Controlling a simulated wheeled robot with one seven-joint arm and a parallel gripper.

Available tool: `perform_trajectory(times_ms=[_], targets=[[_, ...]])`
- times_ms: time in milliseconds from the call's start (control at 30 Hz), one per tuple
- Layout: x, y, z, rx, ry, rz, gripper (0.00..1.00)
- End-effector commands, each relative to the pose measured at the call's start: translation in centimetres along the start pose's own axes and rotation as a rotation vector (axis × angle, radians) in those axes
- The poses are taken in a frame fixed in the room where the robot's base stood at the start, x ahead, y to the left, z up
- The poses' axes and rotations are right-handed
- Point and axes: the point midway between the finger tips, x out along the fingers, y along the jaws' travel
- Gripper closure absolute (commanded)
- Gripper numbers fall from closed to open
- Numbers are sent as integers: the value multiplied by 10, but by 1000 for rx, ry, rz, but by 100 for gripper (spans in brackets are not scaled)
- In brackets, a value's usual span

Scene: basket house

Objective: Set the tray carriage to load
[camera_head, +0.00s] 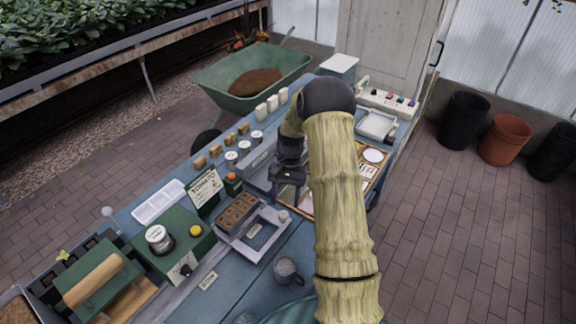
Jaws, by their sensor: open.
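The tray carriage appears to be the pale grey frame (270,238) on the blue bench, with a small label inside it and a light knob (284,216) at its far right corner. A brown cell tray (236,212) sits at its upper left side. My gripper (288,190) is open and empty, pointing down above the bench just beyond the frame. It looks apart from the knob, but the height gap is hard to judge. My arm hides part of the bench to the right.
A green machine (180,252) with a yellow button and a dial stands left of the carriage. A grey mug (288,271) stands in front. Several jars and small blocks line the back edge. A green wheelbarrow (250,82) with soil stands behind the bench.

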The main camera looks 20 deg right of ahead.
Motion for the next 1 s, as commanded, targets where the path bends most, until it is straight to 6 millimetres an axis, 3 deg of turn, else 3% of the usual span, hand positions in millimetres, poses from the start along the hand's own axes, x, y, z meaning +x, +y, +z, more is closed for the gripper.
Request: perform_trajectory(times_ms=[600,733,1000], targets=[[-118,-2,0,-3,7,0,49],[-129,-1,0,-3,4,1,49],[-131,-1,1,-3,4,1,49]])
